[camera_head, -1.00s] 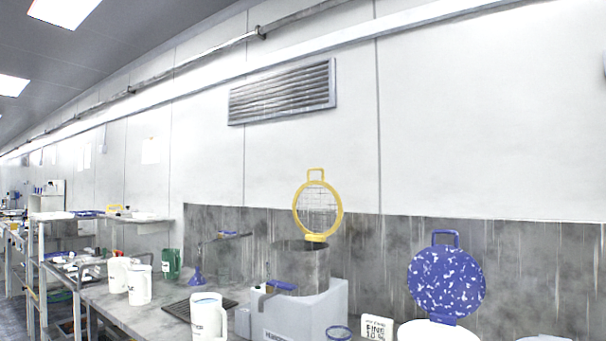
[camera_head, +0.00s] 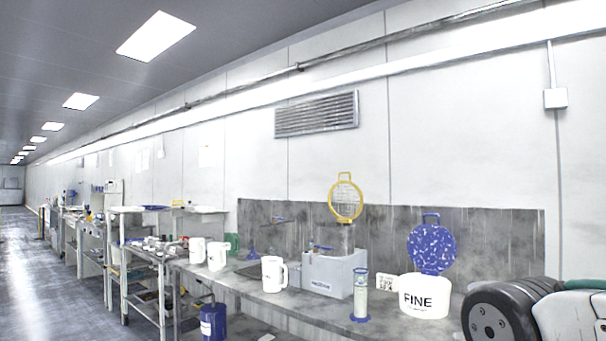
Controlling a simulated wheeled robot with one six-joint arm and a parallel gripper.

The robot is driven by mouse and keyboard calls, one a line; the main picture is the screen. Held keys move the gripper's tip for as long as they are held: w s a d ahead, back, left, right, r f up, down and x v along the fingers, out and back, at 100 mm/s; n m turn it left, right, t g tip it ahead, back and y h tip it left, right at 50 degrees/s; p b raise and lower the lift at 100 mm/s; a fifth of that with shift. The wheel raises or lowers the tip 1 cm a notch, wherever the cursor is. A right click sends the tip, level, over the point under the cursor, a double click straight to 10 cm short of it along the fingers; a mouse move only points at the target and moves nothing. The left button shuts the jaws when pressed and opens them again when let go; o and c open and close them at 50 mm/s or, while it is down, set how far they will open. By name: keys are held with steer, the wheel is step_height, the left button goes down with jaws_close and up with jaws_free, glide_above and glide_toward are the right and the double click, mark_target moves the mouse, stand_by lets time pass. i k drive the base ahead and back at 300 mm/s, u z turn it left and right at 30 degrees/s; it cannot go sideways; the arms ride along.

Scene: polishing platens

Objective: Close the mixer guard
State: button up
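The mixer (camera_head: 331,273) is a grey block-shaped machine with a metal bowl (camera_head: 337,239), standing on the bench against the wall. Its guard (camera_head: 346,201) is a yellow ring with a wire mesh and a small handle loop on top. The guard stands upright above the back of the bowl, so it is open. Part of what seems to be my arm shows at the lower right. My gripper is not in view.
Right of the mixer stand a clear cylinder with blue ends (camera_head: 360,297) and a white FINE tub (camera_head: 424,299) with its speckled blue lid (camera_head: 432,248) raised. White jugs (camera_head: 273,274) stand to the left. Open floor (camera_head: 52,285) runs along the left.

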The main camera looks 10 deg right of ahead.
mark_target(345, 196)
steer(key=u, duration=0.5)
steer(key=i, duration=1.05)
steer(key=u, duration=0.4)
steer(key=i, duration=1.4)
steer(key=z, duration=0.7)
steer(key=i, duration=0.75)
steer(key=z, duration=0.75)
